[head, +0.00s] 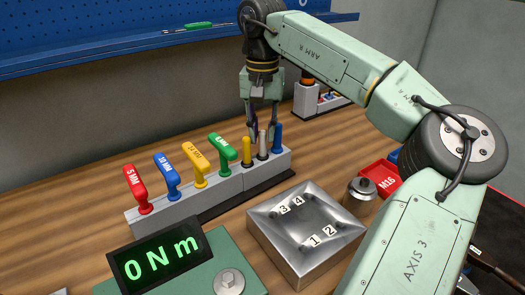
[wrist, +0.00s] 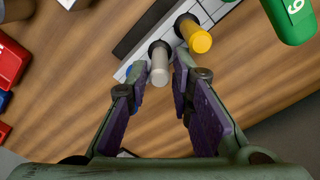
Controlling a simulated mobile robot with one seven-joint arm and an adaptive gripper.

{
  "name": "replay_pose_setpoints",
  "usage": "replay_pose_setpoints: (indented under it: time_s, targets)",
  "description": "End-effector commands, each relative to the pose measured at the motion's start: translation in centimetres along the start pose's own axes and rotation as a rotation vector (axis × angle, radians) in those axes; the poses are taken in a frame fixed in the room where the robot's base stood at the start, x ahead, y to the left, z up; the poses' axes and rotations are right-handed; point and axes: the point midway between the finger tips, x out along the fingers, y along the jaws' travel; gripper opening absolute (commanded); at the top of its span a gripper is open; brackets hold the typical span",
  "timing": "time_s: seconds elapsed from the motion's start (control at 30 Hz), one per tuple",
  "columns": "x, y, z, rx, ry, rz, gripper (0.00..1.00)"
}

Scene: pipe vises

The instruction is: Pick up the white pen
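The white pen (head: 262,146) stands upright in the pale holder block (head: 233,185), between a yellow pen (head: 246,150) and a blue pen (head: 277,138). My gripper (head: 263,132) points down over the holder, its fingertips around the height of the pen tops. In the wrist view the white pen (wrist: 159,64) lies between the tips of my open gripper (wrist: 157,71), with a gap visible on each side. The yellow pen (wrist: 194,35) is just beyond the right finger. The blue pen (wrist: 131,71) is partly hidden by the left finger.
Red, blue, yellow and green T-handled tools (head: 220,148) stand in the same row, left of the pens. A metal block (head: 268,237) with numbered corners, a torque display (head: 160,256) and a red M16 bin (head: 381,178) are nearby. A blue pegboard (head: 100,32) is behind.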

Motion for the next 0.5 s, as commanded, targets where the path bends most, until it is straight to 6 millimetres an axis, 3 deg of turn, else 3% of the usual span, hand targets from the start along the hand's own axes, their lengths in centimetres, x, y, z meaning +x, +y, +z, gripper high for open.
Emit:
replay_pose_setpoints:
  time_s: [0.2,0.5]
  targets:
    - [2.9,0.1,0.1,-0.001,-0.001,-0.001,0.21]
    - [3.5,0.0,0.1,-0.001,0.000,-0.001,0.20]
